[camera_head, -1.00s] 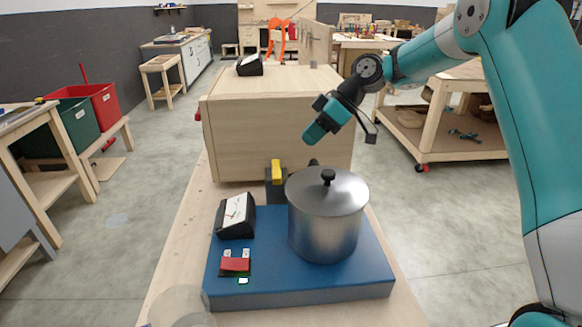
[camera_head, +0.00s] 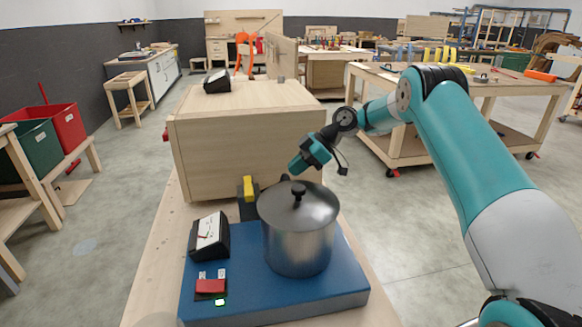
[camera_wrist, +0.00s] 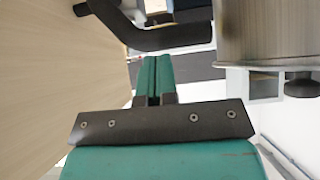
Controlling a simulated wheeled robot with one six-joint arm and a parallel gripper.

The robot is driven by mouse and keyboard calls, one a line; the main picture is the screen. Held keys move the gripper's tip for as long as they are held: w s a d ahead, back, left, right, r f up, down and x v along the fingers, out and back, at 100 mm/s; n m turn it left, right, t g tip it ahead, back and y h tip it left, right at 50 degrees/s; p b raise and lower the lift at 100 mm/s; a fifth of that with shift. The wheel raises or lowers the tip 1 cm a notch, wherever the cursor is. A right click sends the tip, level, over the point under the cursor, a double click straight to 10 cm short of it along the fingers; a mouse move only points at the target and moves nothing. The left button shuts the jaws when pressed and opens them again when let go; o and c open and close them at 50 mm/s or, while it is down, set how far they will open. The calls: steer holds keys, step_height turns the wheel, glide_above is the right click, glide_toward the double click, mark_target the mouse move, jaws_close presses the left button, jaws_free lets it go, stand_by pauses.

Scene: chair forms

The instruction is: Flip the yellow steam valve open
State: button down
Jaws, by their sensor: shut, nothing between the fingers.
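The yellow steam valve (camera_head: 249,188) is a small upright yellow lever on a black mount at the back of the blue base (camera_head: 340,287), behind and left of the steel pot (camera_head: 298,235). My gripper (camera_head: 294,168) is above the back of the pot, to the right of and higher than the valve, apart from it. In the wrist view the teal fingers (camera_wrist: 157,78) are shut together with nothing between them. A dark curved bar (camera_wrist: 150,38) lies ahead of them, and the pot's side is at upper right. The valve is mostly hidden or out of frame there.
A wooden box (camera_head: 245,140) stands close behind the valve and gripper. A gauge (camera_head: 210,236) and a red switch (camera_head: 210,286) sit left of the pot. The pot's lid knob (camera_head: 298,190) stands up near the gripper. Open air lies right of the pot.

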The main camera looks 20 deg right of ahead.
steer(key=w+a+f+p, duration=0.1)
steer(key=a+f+p, duration=0.2)
steer(key=a, duration=0.6)
steer(key=shift+w+f+p, duration=0.4)
steer(key=shift+f, duration=0.55)
steer(key=shift+a, duration=0.15)
steer(key=shift+s+a+b, duration=0.15)
steer(key=shift+a+b, duration=0.35)
steer(key=shift+b, duration=0.4)
steer(key=b+v, duration=0.3)
steer(key=v, duration=1.4)
steer(key=shift+d, duration=0.2)
